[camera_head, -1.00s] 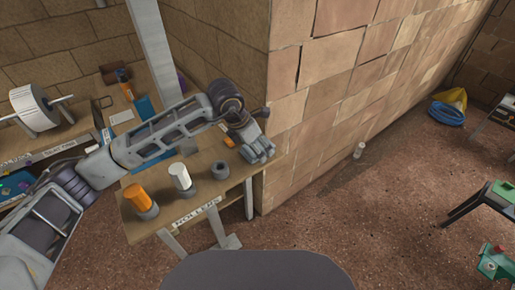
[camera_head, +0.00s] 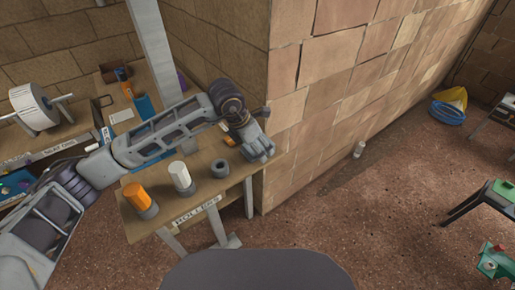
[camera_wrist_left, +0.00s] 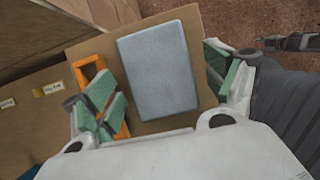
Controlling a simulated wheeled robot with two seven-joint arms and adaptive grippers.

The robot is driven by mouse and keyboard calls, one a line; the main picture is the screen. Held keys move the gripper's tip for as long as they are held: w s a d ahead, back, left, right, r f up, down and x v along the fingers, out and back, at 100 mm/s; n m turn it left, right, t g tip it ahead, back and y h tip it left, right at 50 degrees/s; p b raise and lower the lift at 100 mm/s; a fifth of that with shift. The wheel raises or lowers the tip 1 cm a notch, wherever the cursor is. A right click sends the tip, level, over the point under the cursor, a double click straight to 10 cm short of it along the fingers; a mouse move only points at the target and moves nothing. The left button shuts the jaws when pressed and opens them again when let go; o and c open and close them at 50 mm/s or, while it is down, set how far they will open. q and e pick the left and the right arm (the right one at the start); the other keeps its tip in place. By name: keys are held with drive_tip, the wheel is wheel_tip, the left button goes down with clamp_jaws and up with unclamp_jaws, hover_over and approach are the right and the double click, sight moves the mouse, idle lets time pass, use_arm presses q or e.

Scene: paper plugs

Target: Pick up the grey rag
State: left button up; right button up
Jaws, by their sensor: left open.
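The grey rag (camera_wrist_left: 160,70) shows in the left wrist view as a flat, blue-grey rectangle lying on a brown tabletop (camera_wrist_left: 213,22). My left gripper (camera_wrist_left: 166,88) is open, with its green-padded fingers apart on either side of the rag in the picture. I cannot tell how high the fingers are above it. In the head view my left gripper (camera_head: 262,150) is over the right end of the wooden bench (camera_head: 205,150), and the rag cannot be made out there. My right gripper is in neither view.
An orange frame (camera_wrist_left: 84,72) lies left of the rag, partly behind a finger. On the bench stand an orange roller (camera_head: 136,195), a white roller (camera_head: 180,176) and a dark ring (camera_head: 220,168). A brick wall (camera_head: 330,95) rises close beside the gripper.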

use_arm(q)
drive_tip(key=shift+f+b, duration=0.15)
drive_tip(key=shift+b, duration=0.2)
idle(0.5)
drive_tip(key=shift+c, duration=0.4)
drive_tip(key=c, duration=1)
